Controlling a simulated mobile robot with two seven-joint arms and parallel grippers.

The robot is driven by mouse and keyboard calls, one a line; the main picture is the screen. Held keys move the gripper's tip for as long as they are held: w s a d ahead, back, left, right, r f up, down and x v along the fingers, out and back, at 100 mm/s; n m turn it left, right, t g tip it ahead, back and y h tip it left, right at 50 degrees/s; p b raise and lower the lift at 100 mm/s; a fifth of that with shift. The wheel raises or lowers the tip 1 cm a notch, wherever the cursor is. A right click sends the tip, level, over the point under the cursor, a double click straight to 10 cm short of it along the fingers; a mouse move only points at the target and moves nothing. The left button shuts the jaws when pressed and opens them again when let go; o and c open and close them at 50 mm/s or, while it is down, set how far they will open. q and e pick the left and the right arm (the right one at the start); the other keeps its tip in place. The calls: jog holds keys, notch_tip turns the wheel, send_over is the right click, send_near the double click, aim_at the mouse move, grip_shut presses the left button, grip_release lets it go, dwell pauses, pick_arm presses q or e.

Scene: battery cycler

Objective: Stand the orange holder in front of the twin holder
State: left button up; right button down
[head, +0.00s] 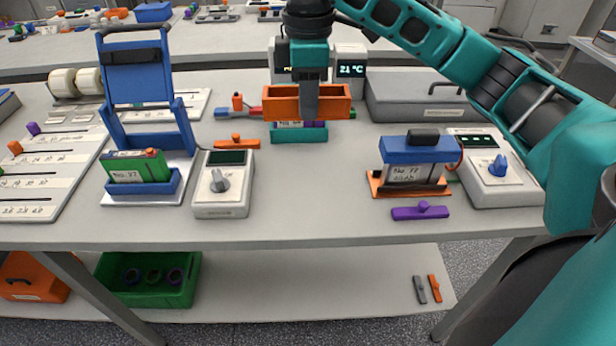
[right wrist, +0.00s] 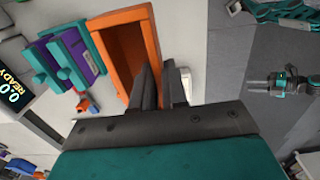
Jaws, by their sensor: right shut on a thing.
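My right gripper (head: 310,100) points down and is shut on a wall of the orange holder (head: 280,104), an open, empty-looking box. The holder looks level and raised above the table. A teal holder (head: 300,137) with purple and green parts, likely the twin holder, shows below it, its top hidden. It appears beside the orange holder in the right wrist view (right wrist: 48,62). My left gripper (right wrist: 260,85) shows small there, empty, its fingers apart.
A grey meter (head: 222,200), a blue rack (head: 140,75) and a green battery (head: 137,168) stand left. A blue-topped clamp (head: 416,152) and another meter (head: 490,185) stand right. An orange clip (head: 236,142) lies near the teal holder. The front middle of the table (head: 310,200) is clear.

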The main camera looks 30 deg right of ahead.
notch_tip(320, 180, down, 13)
jog(key=b, duration=0.3)
jog(key=shift+b, duration=0.35)
notch_tip(320, 180, down, 5)
jog(key=shift+r+b, duration=0.1)
jog(key=shift+b, duration=0.35)
jog(key=c, duration=1.2)
grip_release()
jog(key=shift+o, duration=0.2)
